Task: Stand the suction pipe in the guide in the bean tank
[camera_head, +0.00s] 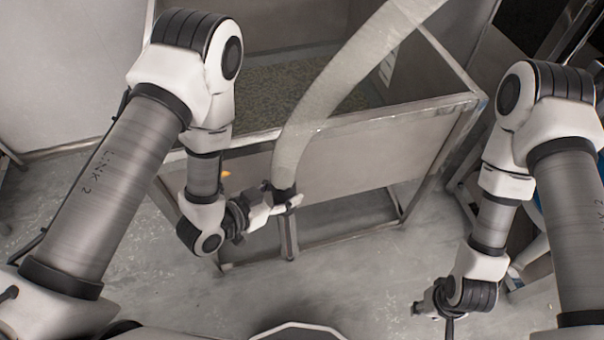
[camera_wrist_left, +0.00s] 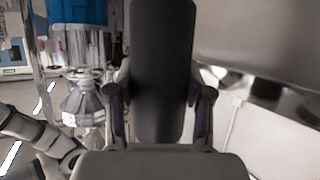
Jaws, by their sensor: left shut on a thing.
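The suction pipe hangs at the end of a pale translucent hose (camera_head: 330,88), with a dark collar (camera_head: 283,193) and a steel tube (camera_head: 289,236) below it. My left gripper (camera_head: 277,204) is shut on the collar, in front of the tank's near wall. In the left wrist view the dark collar (camera_wrist_left: 163,70) stands between the two fingers. The bean tank (camera_head: 360,160) is an open steel box with beans (camera_head: 290,88) inside. I cannot make out the guide. My right gripper (camera_head: 432,308) is low at the right, away from the pipe; its jaws are too small to read.
The tank's steel rim (camera_head: 400,108) and frame legs lie close beyond my left gripper. The hose runs up to the right over the tank. Grey floor (camera_head: 370,270) is clear between my arms. A blue object (camera_wrist_left: 82,40) shows in the left wrist view.

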